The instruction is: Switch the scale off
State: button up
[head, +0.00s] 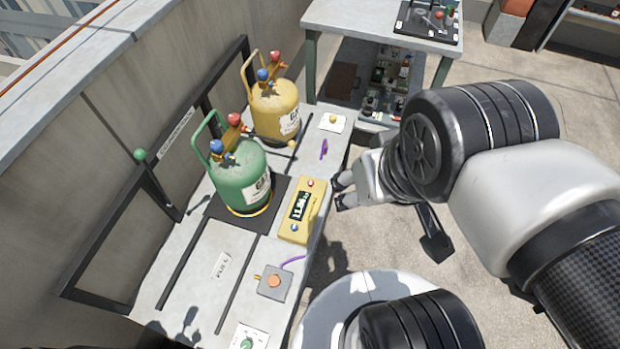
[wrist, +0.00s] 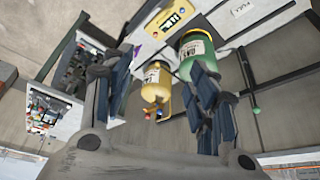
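The scale's yellow box (head: 291,231) lies on the bench near its front edge, with a dark display (head: 300,205) showing pale digits too small to read surely. A red button (head: 310,183) sits at its far end and a blue one (head: 295,227) at its near end. A green cylinder (head: 240,176) stands on the scale's black platform (head: 220,211). My gripper (head: 342,192) is just right of the box, apart from it as far as I can tell. In the wrist view my gripper (wrist: 160,63) is open and empty; the yellow box (wrist: 163,33) shows beyond its fingers.
A yellow cylinder (head: 274,106) stands behind the green one. A white plate with a yellow button (head: 333,121), a purple item (head: 324,149) and a grey box with an orange button (head: 274,283) lie on the bench. A second table (head: 365,22) stands farther back.

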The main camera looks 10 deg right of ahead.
grip_shut()
dwell(0.5)
dwell(1.2)
